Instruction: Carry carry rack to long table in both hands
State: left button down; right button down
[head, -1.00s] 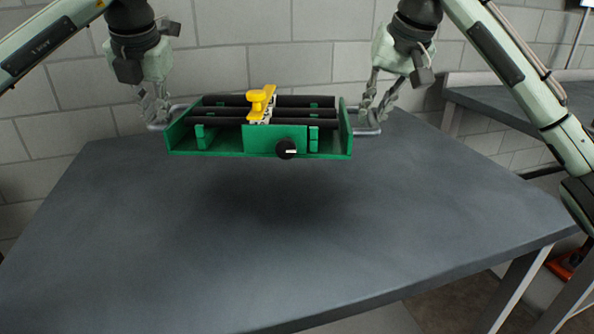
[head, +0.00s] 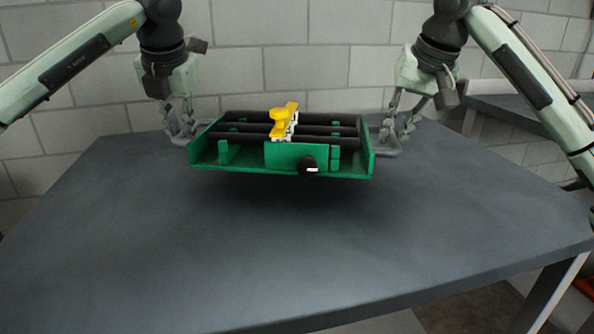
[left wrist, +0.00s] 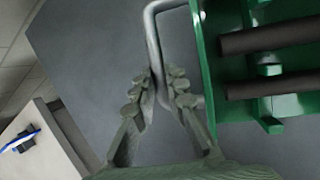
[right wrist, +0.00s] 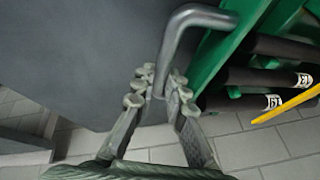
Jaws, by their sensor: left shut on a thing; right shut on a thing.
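The green carry rack (head: 225,155) hangs between my two grippers over the long dark table (head: 270,255), with a shadow below it. It holds several black rods and a yellow-handled piece (head: 284,121) across them, with a black knob (head: 307,166) on its front. My left gripper (head: 183,134) is shut on the grey handle at the rack's left end; the left wrist view shows the fingers around the bar (left wrist: 154,45). My right gripper (head: 398,136) is shut on the right-end handle, also seen in the right wrist view (right wrist: 183,40). The rack looks about level.
A grey block wall (head: 300,60) stands behind the table. Another dark table (head: 510,115) is at the back right. The tabletop in front of the rack is clear.

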jog(key=shift+d, duration=0.1)
